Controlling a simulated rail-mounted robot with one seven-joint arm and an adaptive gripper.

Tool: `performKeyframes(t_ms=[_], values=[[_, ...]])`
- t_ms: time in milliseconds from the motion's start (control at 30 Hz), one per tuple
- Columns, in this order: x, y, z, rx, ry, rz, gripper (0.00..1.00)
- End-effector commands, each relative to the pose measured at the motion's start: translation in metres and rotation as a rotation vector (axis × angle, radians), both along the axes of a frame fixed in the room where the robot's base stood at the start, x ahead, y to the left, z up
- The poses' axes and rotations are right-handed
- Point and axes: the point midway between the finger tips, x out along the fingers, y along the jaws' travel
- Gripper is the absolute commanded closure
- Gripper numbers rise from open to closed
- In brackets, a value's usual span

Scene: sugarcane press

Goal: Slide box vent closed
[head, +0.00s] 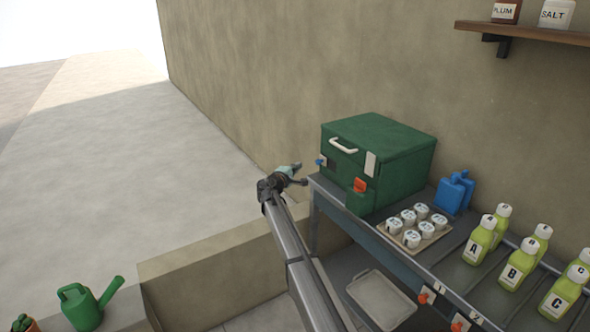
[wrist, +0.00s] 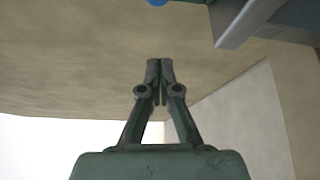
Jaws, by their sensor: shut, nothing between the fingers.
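The green box (head: 385,150) stands on the far end of the metal bench, with a white handle (head: 343,146) on its front. A small dark patch (head: 333,160) shows low on its front, next to a blue tab (head: 320,161); I cannot tell whether this is the vent or how far open it is. My gripper (head: 301,171) is left of the box's front, apart from it. In the wrist view my gripper (wrist: 160,68) has its fingertips together, empty. A blue round piece (wrist: 158,2) shows at that view's top edge.
The bench edge (head: 385,245) runs along the front; it also seems to show in the wrist view (wrist: 240,25). A tray of white-lidded jars (head: 412,238), blue containers (head: 452,192) and green bottles (head: 480,240) stand right of the box.

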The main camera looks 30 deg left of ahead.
Motion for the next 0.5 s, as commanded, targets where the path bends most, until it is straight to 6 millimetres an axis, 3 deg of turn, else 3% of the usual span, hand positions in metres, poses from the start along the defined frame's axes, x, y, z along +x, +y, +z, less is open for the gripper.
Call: performKeyframes(t_ms=[333,500], values=[[0.071,-0.001,-0.002,-0.001,0.000,-0.002,1.00],[0.054,-0.030,0.003,-0.001,0.000,0.000,1.00]])
